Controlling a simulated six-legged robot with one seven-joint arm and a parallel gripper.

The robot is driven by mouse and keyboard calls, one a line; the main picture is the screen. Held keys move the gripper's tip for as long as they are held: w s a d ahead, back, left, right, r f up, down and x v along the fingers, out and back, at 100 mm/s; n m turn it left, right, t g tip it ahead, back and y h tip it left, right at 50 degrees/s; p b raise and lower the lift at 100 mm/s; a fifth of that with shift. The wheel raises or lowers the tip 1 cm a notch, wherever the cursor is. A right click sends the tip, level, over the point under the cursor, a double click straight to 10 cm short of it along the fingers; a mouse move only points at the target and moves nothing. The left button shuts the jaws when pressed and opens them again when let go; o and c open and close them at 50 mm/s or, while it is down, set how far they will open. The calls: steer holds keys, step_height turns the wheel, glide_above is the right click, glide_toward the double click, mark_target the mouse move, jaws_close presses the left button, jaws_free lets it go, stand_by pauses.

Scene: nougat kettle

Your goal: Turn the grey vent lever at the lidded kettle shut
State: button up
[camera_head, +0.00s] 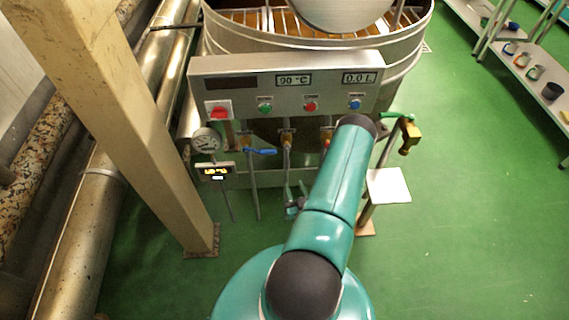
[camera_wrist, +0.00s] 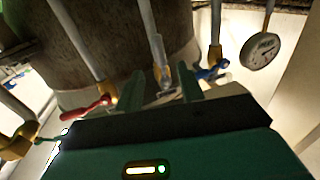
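The large steel kettle (camera_head: 395,50) stands at the top of the head view, with a rounded steel part above it. In the wrist view, a grey lever (camera_wrist: 163,97) on the middle pipe's brass valve (camera_wrist: 161,76) shows between my gripper's fingers. Their contact with it cannot be told. My gripper (camera_wrist: 162,80) is open, with a clear gap between its two green fingers. In the head view my gripper (camera_head: 294,198) is small, below the panel and partly behind my arm. The grey lever is not clear there.
A blue lever (camera_wrist: 212,70) and dial gauge (camera_wrist: 260,50) sit right of the fingers in the wrist view; a red lever (camera_wrist: 88,107) sits left. The control panel (camera_head: 230,68) is above. A beige post (camera_head: 130,110) stands left.

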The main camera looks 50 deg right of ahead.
mark_target(288, 167)
steer(key=x, duration=1.1)
steer(key=shift+w+d, duration=0.1)
steer(key=shift+d, duration=0.25)
steer(key=shift+c, duration=0.5)
jaws_close()
